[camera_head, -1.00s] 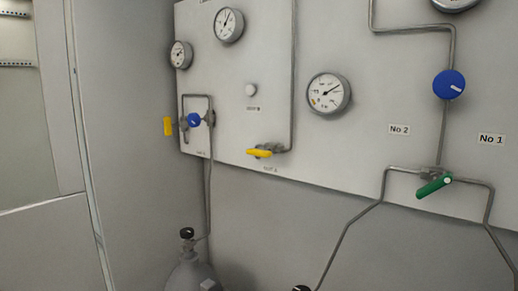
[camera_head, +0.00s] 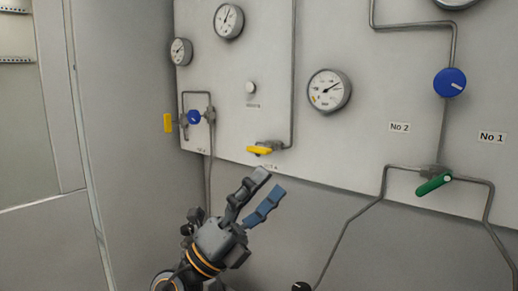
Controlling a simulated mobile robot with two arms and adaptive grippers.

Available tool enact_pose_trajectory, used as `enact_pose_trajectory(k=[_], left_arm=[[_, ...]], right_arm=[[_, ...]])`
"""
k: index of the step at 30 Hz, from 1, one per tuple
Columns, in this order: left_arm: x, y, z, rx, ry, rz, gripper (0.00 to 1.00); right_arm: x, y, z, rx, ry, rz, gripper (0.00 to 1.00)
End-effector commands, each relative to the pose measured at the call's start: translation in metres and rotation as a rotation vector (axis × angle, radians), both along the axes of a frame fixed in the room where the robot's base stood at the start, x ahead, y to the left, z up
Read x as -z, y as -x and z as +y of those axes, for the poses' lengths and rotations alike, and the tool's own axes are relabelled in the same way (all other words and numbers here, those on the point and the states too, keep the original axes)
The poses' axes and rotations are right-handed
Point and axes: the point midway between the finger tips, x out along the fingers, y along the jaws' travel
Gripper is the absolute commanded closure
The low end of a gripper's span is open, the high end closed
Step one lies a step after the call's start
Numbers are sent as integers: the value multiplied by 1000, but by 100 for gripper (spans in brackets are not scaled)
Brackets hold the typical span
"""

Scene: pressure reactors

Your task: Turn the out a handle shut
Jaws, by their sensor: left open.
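A yellow lever handle (camera_head: 259,150) sits on a valve at the lower edge of the white panel, left of the middle. It points left, roughly level, and the label below it is partly covered by my gripper. My left gripper (camera_head: 264,191) is below the yellow handle, pointing up and to the right. Its two fingers are spread and nothing is between them. In the picture a gap shows between the fingertips and the handle. My right gripper is not in view.
Another yellow handle (camera_head: 168,122) hangs upright at the panel's left edge beside a blue knob (camera_head: 194,117). A green handle (camera_head: 434,184) and a larger blue knob (camera_head: 449,83) are at the right. Thin pipes run down below the panel. A gauge (camera_head: 329,90) is above.

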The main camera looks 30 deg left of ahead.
Motion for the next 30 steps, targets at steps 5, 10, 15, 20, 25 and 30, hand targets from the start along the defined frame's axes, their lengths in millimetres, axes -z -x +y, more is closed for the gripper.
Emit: enact_pose_trajectory(k=[5,10,15,20,25,30], left_arm=[[-12,-6,-17,-188,-574,-55,17],[-10,-27,33,-473,-949,77,17],[-16,-29,98,-705,-1100,257,17],[-19,-24,130,-805,-1132,357,17],[-20,-37,133,-816,-1135,375,17],[-22,-70,130,-812,-1133,375,17]], right_arm=[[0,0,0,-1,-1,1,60],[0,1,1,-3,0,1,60],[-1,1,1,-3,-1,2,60],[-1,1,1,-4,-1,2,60],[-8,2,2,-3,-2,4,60],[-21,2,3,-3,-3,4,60]])
